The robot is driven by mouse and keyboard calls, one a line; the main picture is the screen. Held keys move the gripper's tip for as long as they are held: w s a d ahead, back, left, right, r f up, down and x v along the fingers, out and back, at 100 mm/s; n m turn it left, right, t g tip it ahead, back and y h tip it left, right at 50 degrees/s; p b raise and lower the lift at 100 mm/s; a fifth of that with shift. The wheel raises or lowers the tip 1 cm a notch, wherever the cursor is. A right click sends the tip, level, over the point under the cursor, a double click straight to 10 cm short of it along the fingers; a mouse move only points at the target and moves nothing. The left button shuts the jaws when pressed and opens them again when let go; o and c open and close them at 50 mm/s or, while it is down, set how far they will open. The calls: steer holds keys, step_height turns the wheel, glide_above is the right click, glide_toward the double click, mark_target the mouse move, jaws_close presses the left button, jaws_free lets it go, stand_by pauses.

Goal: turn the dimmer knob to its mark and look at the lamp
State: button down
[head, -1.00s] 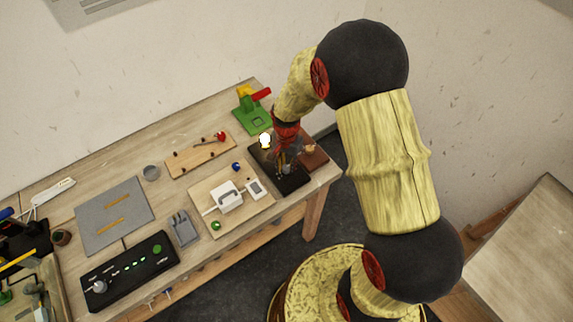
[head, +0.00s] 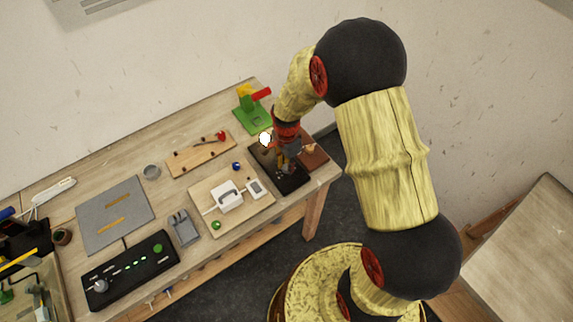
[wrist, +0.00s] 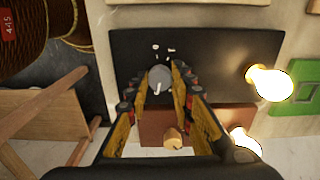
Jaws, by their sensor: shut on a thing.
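The grey dimmer knob (wrist: 160,76) sits on a black board (wrist: 215,62), with a few small white marks above it in the wrist view. A short pale line shows on the knob's lower part; I cannot tell whether it meets a mark. My gripper (wrist: 161,92) is shut on the knob, one finger on each side. In the head view my gripper (head: 287,162) is over the black board (head: 294,185) and hides the knob. A lamp bulb (wrist: 270,82) glows at the board's right edge; it also shows lit in the head view (head: 265,139).
A second glowing bulb (wrist: 245,144) is lower right in the wrist view. A brown board (head: 314,155) with a wooden knob (wrist: 173,138) lies beside the black board. A green stand (head: 251,116) is behind, and a board with a white box (head: 227,196) is left.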

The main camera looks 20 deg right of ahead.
mark_target(286, 167)
steer(key=shift+w, duration=0.1)
steer(key=c, duration=1.5)
jaws_free()
steer(key=shift+c, duration=0.2)
step_height(286, 167, up, 12)
